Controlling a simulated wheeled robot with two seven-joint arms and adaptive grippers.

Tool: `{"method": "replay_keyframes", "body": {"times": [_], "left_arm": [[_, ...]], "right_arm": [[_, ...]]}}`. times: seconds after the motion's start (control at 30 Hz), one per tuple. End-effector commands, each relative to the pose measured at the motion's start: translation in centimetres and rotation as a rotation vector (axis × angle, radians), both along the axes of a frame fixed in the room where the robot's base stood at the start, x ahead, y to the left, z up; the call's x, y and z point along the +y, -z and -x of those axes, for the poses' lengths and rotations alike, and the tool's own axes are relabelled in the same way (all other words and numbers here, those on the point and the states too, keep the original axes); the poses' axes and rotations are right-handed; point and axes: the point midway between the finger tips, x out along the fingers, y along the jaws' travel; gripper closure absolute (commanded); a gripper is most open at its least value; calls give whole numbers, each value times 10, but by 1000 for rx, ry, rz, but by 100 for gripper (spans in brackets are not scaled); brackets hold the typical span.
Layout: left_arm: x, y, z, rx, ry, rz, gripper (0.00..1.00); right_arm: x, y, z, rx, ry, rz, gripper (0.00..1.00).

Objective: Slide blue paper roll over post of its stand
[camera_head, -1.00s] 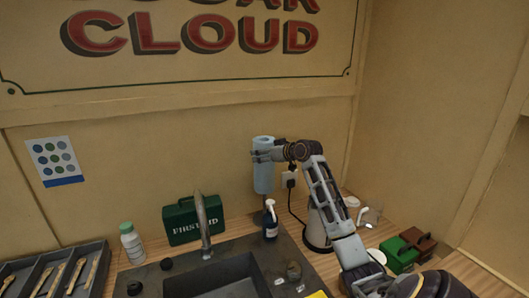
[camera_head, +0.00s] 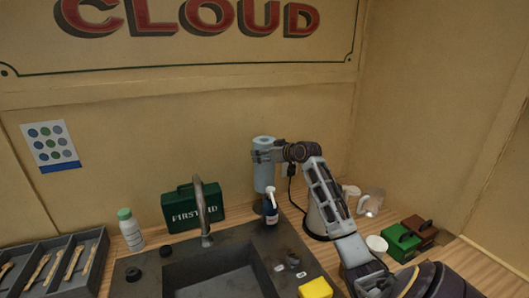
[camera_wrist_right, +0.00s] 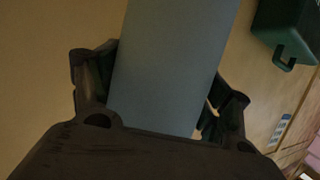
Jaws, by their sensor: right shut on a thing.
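The blue paper roll (camera_head: 264,178) is upright in the head view, in front of the back wall and behind the spray bottle. My right gripper (camera_head: 263,156) is shut around its upper part from the right. In the right wrist view the roll (camera_wrist_right: 175,70) lies between the two fingers of the gripper (camera_wrist_right: 160,95). The roll's lower end is partly hidden by the spray bottle. I cannot make out the stand or its post, nor whether the roll is around it. My left gripper is not in view.
A green first-aid box (camera_head: 192,206), a tap (camera_head: 203,205) and a sink (camera_head: 215,280) are to the left. A white kettle-like thing (camera_head: 318,220) stands right, under my right forearm.

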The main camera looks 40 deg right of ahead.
Motion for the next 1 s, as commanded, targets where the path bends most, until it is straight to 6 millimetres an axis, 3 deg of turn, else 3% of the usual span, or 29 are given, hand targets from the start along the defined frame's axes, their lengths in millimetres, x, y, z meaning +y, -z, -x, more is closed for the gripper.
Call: {"method": "replay_keyframes", "body": {"times": [1.0], "left_arm": [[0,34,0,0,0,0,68]], "right_arm": [[0,63,0,-1,0,0,68]]}}
